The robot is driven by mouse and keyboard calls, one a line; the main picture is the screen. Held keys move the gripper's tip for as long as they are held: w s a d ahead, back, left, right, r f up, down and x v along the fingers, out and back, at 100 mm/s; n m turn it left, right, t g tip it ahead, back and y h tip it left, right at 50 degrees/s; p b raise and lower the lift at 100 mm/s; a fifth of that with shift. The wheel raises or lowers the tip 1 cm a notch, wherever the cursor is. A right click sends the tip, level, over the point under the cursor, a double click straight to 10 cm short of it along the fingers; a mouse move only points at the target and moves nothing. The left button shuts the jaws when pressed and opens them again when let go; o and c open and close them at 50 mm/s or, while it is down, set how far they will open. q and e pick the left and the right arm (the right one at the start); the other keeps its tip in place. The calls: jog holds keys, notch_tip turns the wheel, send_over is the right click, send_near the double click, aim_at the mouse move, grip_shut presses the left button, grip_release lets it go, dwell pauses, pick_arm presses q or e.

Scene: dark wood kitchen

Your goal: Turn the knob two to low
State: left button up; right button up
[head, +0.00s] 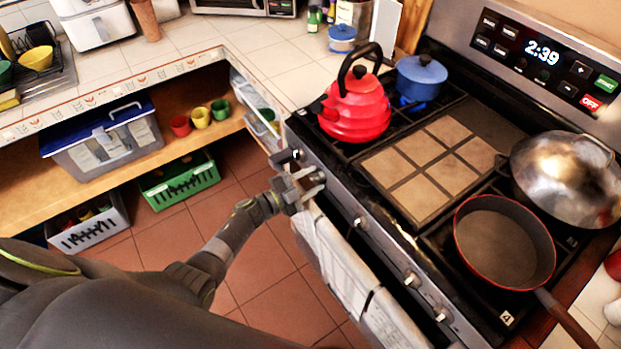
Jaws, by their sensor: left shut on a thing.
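The stove (345,197) has a row of knobs along its front edge. My left gripper (312,181) is at the front panel, shut on a stove knob, the second from the far left end. The gripper's fingers hide most of that knob, so its setting cannot be read. Other knobs (360,222), (412,279) and (441,314) run toward the lower right, apart from the gripper. My right gripper is not in view.
A pan (503,243) and a metal lid (567,172) are at right. A towel (345,275) hangs below the knobs. Floor (255,255) is clear.

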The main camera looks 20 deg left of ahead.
pick_arm(q)
jog(key=shift+n, duration=0.3)
jog(key=o, duration=0.9)
jog(key=shift+o, duration=0.2)
jog(key=b+v, duration=0.1)
jog(key=v, duration=1.6)
jog(key=shift+s+a, duration=0.2)
jog(key=shift+f, duration=0.1)
